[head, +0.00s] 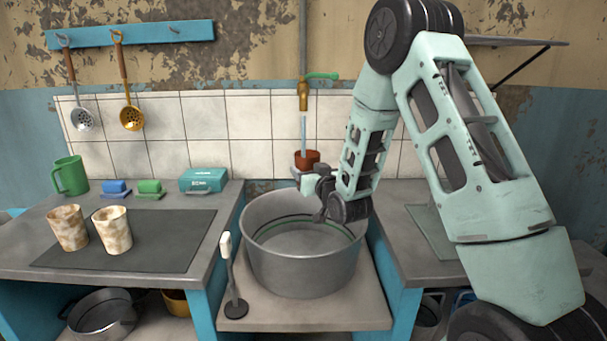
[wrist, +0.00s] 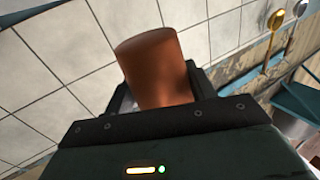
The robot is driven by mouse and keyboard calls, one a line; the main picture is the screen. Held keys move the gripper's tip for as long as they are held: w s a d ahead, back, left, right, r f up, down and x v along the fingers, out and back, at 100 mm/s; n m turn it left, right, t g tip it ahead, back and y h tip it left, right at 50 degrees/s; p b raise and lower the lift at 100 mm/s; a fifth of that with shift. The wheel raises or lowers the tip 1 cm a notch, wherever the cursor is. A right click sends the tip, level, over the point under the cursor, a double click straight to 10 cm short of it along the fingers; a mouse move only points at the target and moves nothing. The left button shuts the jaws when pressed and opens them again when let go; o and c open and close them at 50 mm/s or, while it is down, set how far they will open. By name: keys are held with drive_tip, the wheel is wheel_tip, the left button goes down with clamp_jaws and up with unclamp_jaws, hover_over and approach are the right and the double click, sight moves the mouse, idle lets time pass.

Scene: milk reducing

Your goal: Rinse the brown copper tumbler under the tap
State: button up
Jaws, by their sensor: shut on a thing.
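The brown copper tumbler (head: 307,158) is held under the brass tap (head: 303,97), above the back rim of a large metal basin (head: 290,272). A pale stream of water (head: 303,132) runs from the tap down to the tumbler's top. My gripper (head: 308,178) is shut on the tumbler, which looks roughly upright in the head view. In the wrist view the tumbler (wrist: 158,70) stands up between the fingers, its lower part hidden by my gripper (wrist: 165,100). The inside of the tumbler is not visible.
Two blotchy beige cups (head: 112,230) stand on a dark mat (head: 160,255) on the left counter. A green mug (head: 70,175), sponges and a teal box (head: 203,180) are behind them. A white-handled tool (head: 228,260) stands left of the basin.

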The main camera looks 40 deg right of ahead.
drive_tip(key=s+a+b, duration=0.2)
drive_tip(key=s+a, duration=0.3)
drive_tip(key=a, duration=0.1)
drive_tip(key=shift+a, duration=0.15)
idle(0.8)
drive_tip(key=shift+r, duration=0.1)
idle(1.0)
drive_tip(key=s+a+r+b, duration=0.1)
drive_tip(key=s+a+r, duration=0.2)
drive_tip(key=a+r, duration=0.1)
idle(0.6)
